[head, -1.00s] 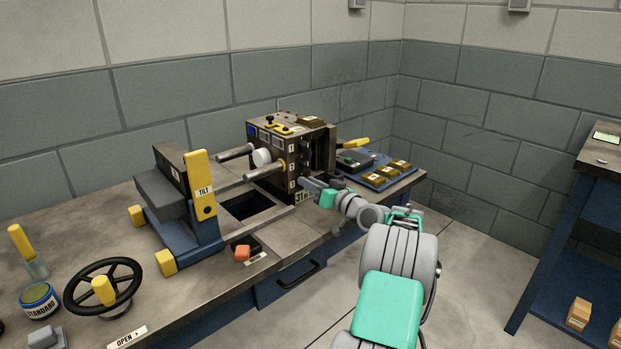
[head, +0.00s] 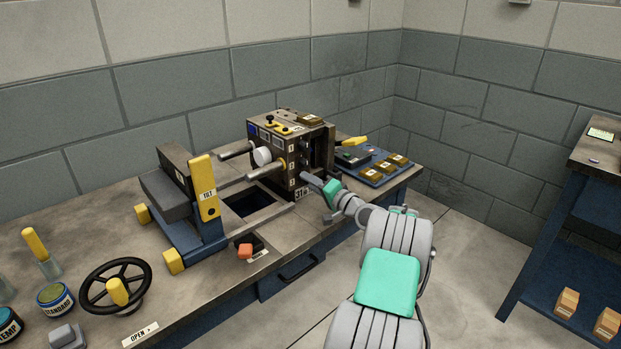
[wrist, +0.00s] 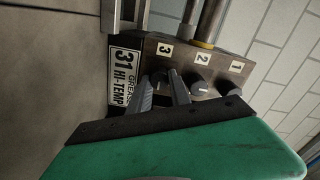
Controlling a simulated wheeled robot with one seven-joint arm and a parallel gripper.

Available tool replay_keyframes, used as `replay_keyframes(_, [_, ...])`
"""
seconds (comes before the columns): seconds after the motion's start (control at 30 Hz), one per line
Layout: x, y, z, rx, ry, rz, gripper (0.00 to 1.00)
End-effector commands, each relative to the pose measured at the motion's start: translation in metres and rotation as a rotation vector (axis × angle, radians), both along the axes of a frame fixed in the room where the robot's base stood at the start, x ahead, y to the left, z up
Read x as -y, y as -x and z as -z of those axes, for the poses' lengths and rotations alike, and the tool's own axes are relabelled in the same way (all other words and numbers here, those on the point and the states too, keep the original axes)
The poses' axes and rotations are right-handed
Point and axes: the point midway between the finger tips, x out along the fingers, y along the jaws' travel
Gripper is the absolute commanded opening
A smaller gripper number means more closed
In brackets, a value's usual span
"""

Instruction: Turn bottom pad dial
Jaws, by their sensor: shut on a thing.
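The dark mould block (head: 262,140) stands at the far end of the bench, with plates numbered 1, 2 and 3 from top to bottom. In the wrist view its face lies sideways, with a row of round dials by the numbers. The bottom dial (wrist: 160,77), by the number 3, sits between the fingers of my gripper (wrist: 164,86), which are shut on it. The middle dial (wrist: 199,88) and the top dial (wrist: 232,92) are beside it, the top one partly hidden. In the head view my gripper (head: 308,178) is at the block's lower front corner and covers the dial.
A label reading 31 HI-TEMP GREASE (wrist: 123,76) is close beside the fingers. A handwheel (head: 115,286) is at the near left. A blue tray (head: 372,168) lies behind the block.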

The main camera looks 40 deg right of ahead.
Motion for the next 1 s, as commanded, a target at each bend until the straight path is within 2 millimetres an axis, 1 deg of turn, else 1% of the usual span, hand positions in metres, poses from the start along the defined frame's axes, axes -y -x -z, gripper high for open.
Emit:
replay_keyframes(0.2, [0.0008, 0.0006, 0.001, -0.003, -0.052, 0.002, 0.0])
replay_keyframes(0.63, [0.0008, 0.0006, 0.0016, -0.003, -0.061, 0.002, 0.0])
replay_keyframes(0.67, [0.0008, 0.0006, 0.0016, -0.003, -0.061, 0.002, 0.25])
replay_keyframes(0.9, [-0.0001, 0.0, 0.001, -0.003, -0.06, 0.0, 0.44])
replay_keyframes(1.0, [-0.0003, -0.0002, 0.0008, -0.002, -0.059, -0.001, 0.46])
